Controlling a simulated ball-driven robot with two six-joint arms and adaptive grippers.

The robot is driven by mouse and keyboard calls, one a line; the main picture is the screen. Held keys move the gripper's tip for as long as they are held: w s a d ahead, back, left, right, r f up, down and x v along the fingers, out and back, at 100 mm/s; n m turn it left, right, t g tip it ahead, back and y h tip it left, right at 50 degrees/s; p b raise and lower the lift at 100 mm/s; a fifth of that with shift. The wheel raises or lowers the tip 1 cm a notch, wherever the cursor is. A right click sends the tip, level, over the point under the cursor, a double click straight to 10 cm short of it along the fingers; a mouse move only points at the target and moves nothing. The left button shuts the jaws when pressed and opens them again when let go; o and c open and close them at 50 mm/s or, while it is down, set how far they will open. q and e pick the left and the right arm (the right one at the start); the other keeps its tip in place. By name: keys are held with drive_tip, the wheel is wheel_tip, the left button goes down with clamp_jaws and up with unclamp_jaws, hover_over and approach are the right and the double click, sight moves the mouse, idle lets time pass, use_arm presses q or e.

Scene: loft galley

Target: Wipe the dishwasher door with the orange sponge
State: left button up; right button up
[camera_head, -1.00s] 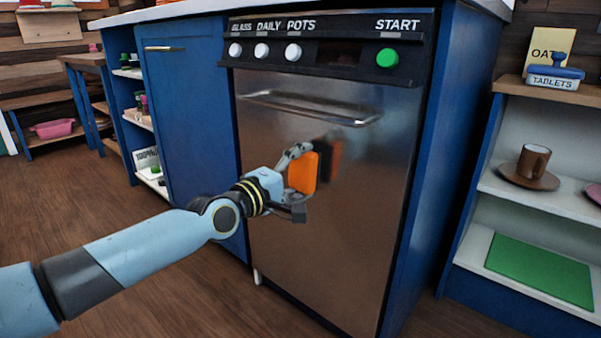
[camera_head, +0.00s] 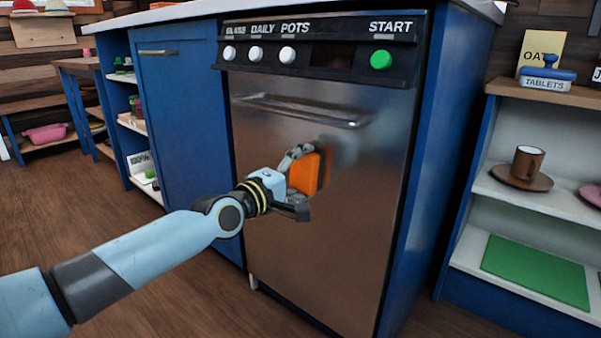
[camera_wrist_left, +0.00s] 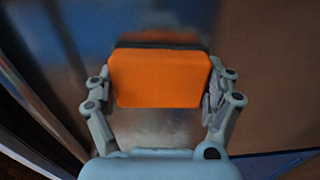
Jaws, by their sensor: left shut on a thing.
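The dishwasher door (camera_head: 340,240) is a closed, brushed metal panel with a bar handle (camera_head: 300,108) near its top. My left gripper (camera_head: 300,182) is in front of the door's middle, below the handle. It is shut on the orange sponge (camera_head: 306,173), which is held upright facing the door. In the left wrist view the sponge (camera_wrist_left: 160,78) sits between both fingers, with a dark strip along its far edge. The sponge is at or very close to the door; I cannot tell whether it touches. My right gripper is not in view.
Above the door is a black panel with white knobs (camera_head: 257,54) and a green start button (camera_head: 381,59). A blue cabinet (camera_head: 185,120) stands to the left. Shelves at right hold a brown cup (camera_head: 528,162) and a green board (camera_head: 536,271).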

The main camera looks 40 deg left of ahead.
sight(325, 173)
use_arm(q)
drive_tip(key=shift+s+d, duration=0.2)
drive_tip(key=shift+d, duration=1.6)
drive_tip(key=shift+w, duration=0.1)
drive_tip(key=shift+w+a+r, duration=0.1)
drive_tip(key=shift+w+a, duration=0.1)
drive_tip(key=shift+a, duration=1.5)
drive_tip(key=shift+w+a+r, duration=0.1)
drive_tip(key=shift+a+r, duration=0.05)
drive_tip(key=shift+a, duration=0.15)
drive_tip(key=shift+s, duration=0.45)
drive_tip(key=s+p, duration=0.1)
drive_tip(key=s, duration=0.2)
drive_tip(key=shift+s+a, duration=0.15)
drive_tip(key=shift+s, duration=0.25)
drive_tip(key=shift+s+f, duration=0.2)
drive_tip(key=shift+s, duration=0.45)
